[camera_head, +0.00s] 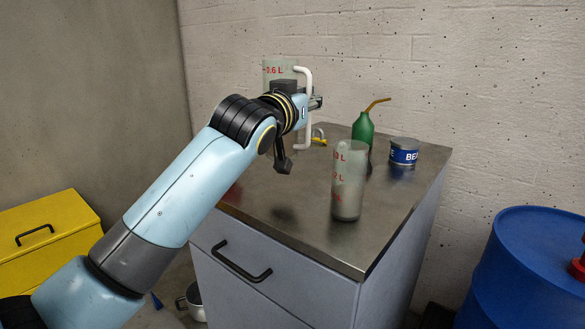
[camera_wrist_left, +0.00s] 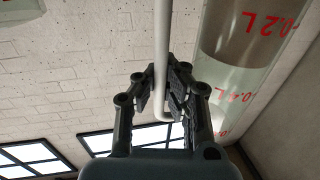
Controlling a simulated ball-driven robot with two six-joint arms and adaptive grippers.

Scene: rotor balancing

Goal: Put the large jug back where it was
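The large jug (camera_head: 279,68) is clear with red litre marks and a long white handle (camera_head: 303,75). It is at the back of the grey cabinet top, partly hidden by my left arm; its base is hidden, so I cannot tell whether it touches the top. My left gripper (camera_head: 314,102) is at the handle. In the left wrist view, its fingers (camera_wrist_left: 159,92) are shut on the white handle (camera_wrist_left: 161,40), with the clear jug wall (camera_wrist_left: 225,75) beside them. A smaller clear jug (camera_head: 348,180) with red marks stands upright near the front. My right gripper is not in view.
On the cabinet top (camera_head: 310,225) are a green oil can (camera_head: 363,130) with a spout, a blue-labelled tin (camera_head: 404,152) and a small yellow item (camera_head: 319,141). A blue drum (camera_head: 520,265) stands right; a yellow box (camera_head: 45,235) is left. The front left top is clear.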

